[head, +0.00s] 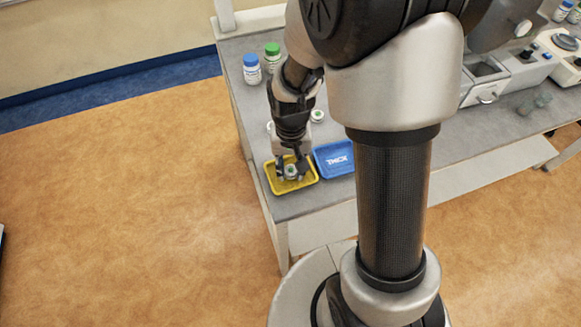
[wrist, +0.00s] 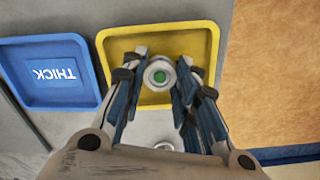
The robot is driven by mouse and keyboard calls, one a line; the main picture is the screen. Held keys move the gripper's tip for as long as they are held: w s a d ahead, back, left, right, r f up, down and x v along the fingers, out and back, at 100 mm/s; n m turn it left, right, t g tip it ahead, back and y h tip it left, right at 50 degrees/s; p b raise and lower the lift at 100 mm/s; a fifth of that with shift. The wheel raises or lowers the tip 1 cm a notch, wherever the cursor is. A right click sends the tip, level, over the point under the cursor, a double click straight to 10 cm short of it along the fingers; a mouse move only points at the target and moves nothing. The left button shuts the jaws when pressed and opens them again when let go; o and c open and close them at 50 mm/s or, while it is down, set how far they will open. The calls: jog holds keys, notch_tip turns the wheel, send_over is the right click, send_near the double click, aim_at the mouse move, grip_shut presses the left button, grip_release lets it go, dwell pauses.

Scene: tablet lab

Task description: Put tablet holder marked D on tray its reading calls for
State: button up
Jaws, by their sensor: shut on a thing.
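A round pale tablet holder with a green centre (wrist: 159,76) is between my gripper's fingers in the wrist view. It also shows in the head view (head: 291,171). No letter on it can be read. My gripper (wrist: 160,80) is shut on this holder, over the yellow tray (wrist: 208,44). The holder is inside the tray's outline; I cannot tell whether it touches the tray floor. The yellow tray stands at the bench's front left corner in the head view (head: 315,179). The blue tray (head: 321,166) stands next to it and reads THICK in the wrist view (wrist: 85,90).
Another round holder with a green centre (head: 317,115) stands behind the trays. A blue-capped bottle (head: 251,72) and a green-capped bottle (head: 272,55) stand at the back left. Lab equipment (head: 515,68) fills the right side of the bench. The bench edge is close to the yellow tray.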

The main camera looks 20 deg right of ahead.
jog(key=shift+f, duration=0.15)
jog(key=o, duration=1)
jog(key=shift+c, duration=0.2)
jog(key=s+r+n+t+p, duration=0.1)
jog(key=s+r+p, duration=0.1)
jog(key=r, duration=0.8)
jog(key=s+r+t+p, duration=0.1)
jog(key=s+r+p, duration=0.15)
jog(key=r, duration=0.85)
jog(key=s+r+n+t, duration=0.2)
jog(key=s+r, duration=0.4)
jog(key=s, duration=0.4)
jog(key=shift+s+t, duration=0.25)
jog(key=shift+t, duration=0.05)
